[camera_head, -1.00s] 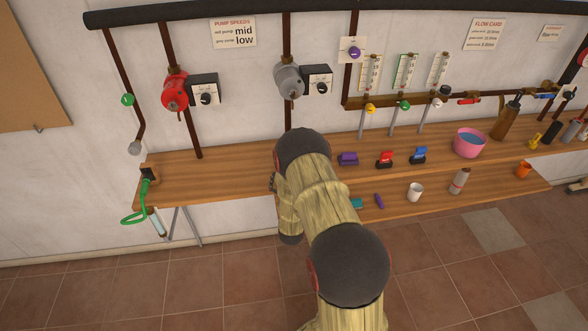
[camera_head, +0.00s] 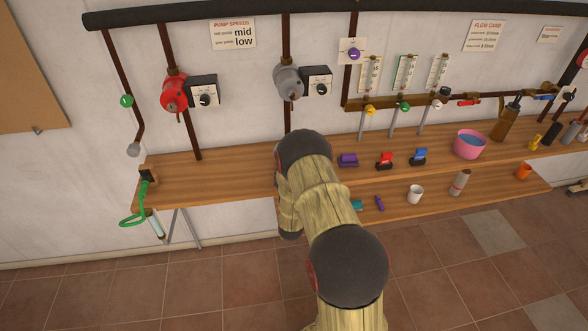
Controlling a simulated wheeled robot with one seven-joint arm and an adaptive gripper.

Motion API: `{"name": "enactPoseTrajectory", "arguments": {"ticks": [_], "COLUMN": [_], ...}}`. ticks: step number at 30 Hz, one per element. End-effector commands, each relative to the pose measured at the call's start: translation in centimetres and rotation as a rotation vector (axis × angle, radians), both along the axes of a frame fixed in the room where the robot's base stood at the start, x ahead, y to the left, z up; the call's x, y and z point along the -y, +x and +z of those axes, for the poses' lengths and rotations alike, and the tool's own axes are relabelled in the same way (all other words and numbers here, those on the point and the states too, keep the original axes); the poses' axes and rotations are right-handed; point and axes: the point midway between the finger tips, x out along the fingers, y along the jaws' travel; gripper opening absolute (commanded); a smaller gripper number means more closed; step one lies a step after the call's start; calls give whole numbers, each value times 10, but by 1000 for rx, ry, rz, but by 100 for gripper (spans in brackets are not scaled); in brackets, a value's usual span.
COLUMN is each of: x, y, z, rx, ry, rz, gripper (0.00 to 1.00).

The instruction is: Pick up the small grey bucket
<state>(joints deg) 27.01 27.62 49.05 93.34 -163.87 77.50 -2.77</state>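I cannot make out a bucket that is clearly grey. A small whitish cup-shaped container (camera_head: 415,193) stands upright on the lower shelf, right of my arm. A larger pink bucket (camera_head: 469,144) with blue contents stands on the upper bench further right. My arm, pale wood-like with dark joints, rises from the bottom and covers the middle of the bench. My gripper is hidden behind the arm, so its fingers and anything in them do not show.
Purple (camera_head: 348,160), red (camera_head: 385,160) and blue (camera_head: 419,156) devices sit on the upper bench (camera_head: 230,172). A grey bottle (camera_head: 459,183) and orange cup (camera_head: 523,171) stand on the lower shelf. Pumps (camera_head: 289,82) and pipes line the wall. The tiled floor in front is clear.

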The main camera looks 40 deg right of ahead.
Motion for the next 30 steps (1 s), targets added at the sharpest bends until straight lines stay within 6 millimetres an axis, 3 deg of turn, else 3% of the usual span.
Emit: {"name": "enactPoseTrajectory", "arguments": {"ticks": [30], "x": [0], "y": [0], "z": [0], "rx": [1], "ry": [-1], "rz": [0], "gripper": [9]}}
